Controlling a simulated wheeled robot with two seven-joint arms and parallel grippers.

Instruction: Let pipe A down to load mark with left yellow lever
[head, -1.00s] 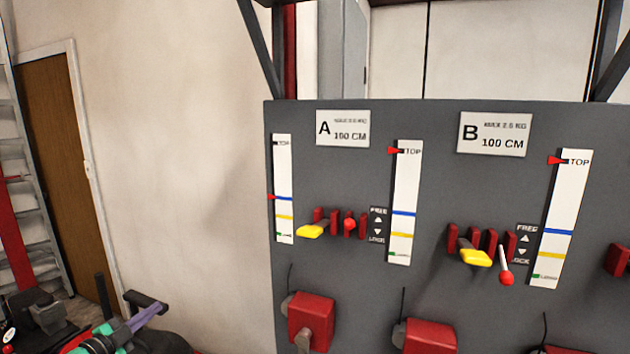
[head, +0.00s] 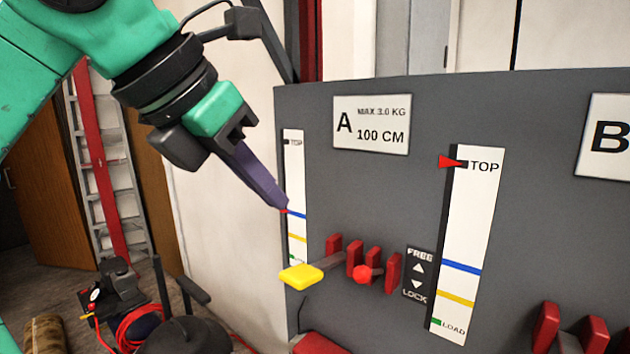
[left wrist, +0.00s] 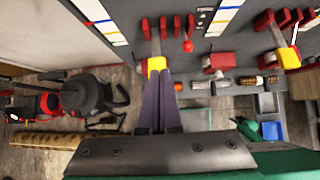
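The left yellow lever (head: 300,275) sticks out from the panel under the A sign (head: 371,124); its yellow handle also shows in the left wrist view (left wrist: 156,64). My left gripper (head: 284,206) is above the handle and apart from it in the head view, pointing down and right. Its purple fingers look closed together and empty in the left wrist view (left wrist: 165,80). The left white scale (head: 293,160) has a red pointer by its blue line, partly hidden by the fingertips. A's right scale (head: 472,210) has its red pointer at TOP and a green LOAD mark low down. My right gripper is not in view.
A red-knobbed lever (head: 362,274) stands among red guard plates right beside the yellow lever. A FREE/LOCK label (head: 416,275) is right of it. The B sign (head: 610,137) is at the right. A ladder (head: 108,170) and a dark machine (head: 185,335) are at left.

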